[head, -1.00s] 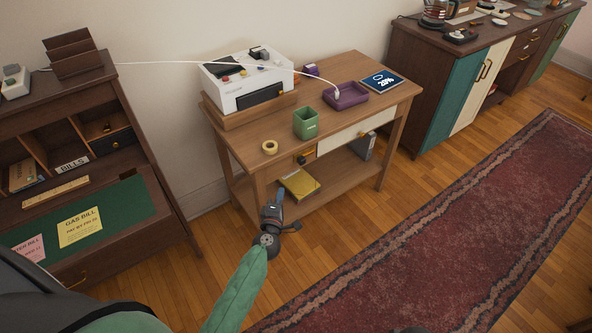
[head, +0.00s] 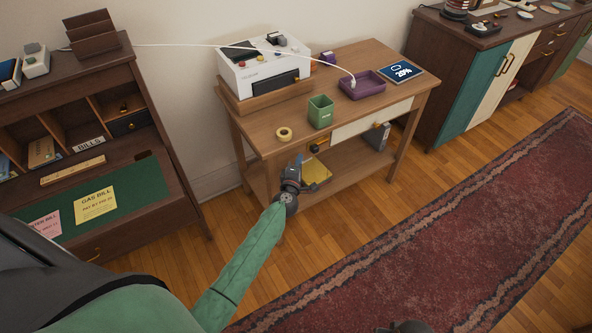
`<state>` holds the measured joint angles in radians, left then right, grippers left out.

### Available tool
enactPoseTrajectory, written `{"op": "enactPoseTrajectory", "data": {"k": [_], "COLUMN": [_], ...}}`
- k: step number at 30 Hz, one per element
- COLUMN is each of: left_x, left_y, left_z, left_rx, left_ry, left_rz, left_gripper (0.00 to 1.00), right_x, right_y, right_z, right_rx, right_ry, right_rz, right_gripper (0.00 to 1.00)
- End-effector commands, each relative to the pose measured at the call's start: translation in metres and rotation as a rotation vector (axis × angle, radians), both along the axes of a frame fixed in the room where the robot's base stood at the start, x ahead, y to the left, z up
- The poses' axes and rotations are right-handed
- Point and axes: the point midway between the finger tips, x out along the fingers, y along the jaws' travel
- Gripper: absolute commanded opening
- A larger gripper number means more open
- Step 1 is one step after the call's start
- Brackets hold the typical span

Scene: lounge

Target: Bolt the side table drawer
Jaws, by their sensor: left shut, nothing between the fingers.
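The side table (head: 265,134) is wooden with a lower shelf. Its cream-fronted drawer (head: 371,119) looks closed under the top. A small dark fitting with a brass-coloured part (head: 317,147) sits at the drawer's left end; whether it is a bolt, and its position, is too small to tell. My left gripper (head: 298,163) is in front of the table's left half, just left of and below that fitting. It is shut and empty, and it partly hides the shelf and the yellow book. My right gripper is not clearly in view; only a dark part of me shows at the bottom edge.
On the table stand a white machine (head: 262,72), yellow tape (head: 284,133), a green cup (head: 320,112), a purple tray (head: 362,86) and a tablet (head: 401,73). A yellow book (head: 318,171) lies on the shelf. A desk (head: 180,190) stands left; a red rug (head: 450,210) covers floor at right.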

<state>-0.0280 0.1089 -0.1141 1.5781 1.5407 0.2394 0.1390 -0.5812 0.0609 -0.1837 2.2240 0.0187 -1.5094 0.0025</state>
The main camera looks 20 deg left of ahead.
Motion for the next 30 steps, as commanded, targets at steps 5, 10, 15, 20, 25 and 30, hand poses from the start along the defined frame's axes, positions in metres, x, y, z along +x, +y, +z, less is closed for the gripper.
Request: {"op": "enactPoseTrajectory", "data": {"k": [5,10,15,20,25,30], "left_x": [0.02,0.029,0.032,0.031,0.035,0.051], "left_y": [-0.015,-0.022,-0.024,-0.024,-0.027,-0.04], "left_z": [0.001,0.0,0.0,0.0,0.001,0.001], "left_rx": [0.0,0.001,0.0,0.0,-0.001,-0.003], "left_ry": [-0.001,0.0,0.0,0.0,-0.001,-0.001], "left_rz": [0.0,0.0,0.0,0.0,0.0,0.001], "left_gripper": [0.0,0.0,0.0,0.0,0.0,0.0], "right_x": [0.004,0.003,0.002,0.003,0.004,0.004], "right_y": [0.0,0.0,0.001,0.001,0.001,0.001], "right_z": [0.0,-0.006,-0.01,-0.008,-0.006,-0.006], "right_rx": [0.002,0.0,-0.001,0.001,0.002,0.002], "right_ry": [-0.012,-0.005,0.001,-0.004,-0.007,-0.008], "right_rz": [-0.001,0.0,-0.001,-0.002,-0.002,-0.003], "right_gripper": [0.24,0.24,0.24,0.24,0.24,0.24]}}
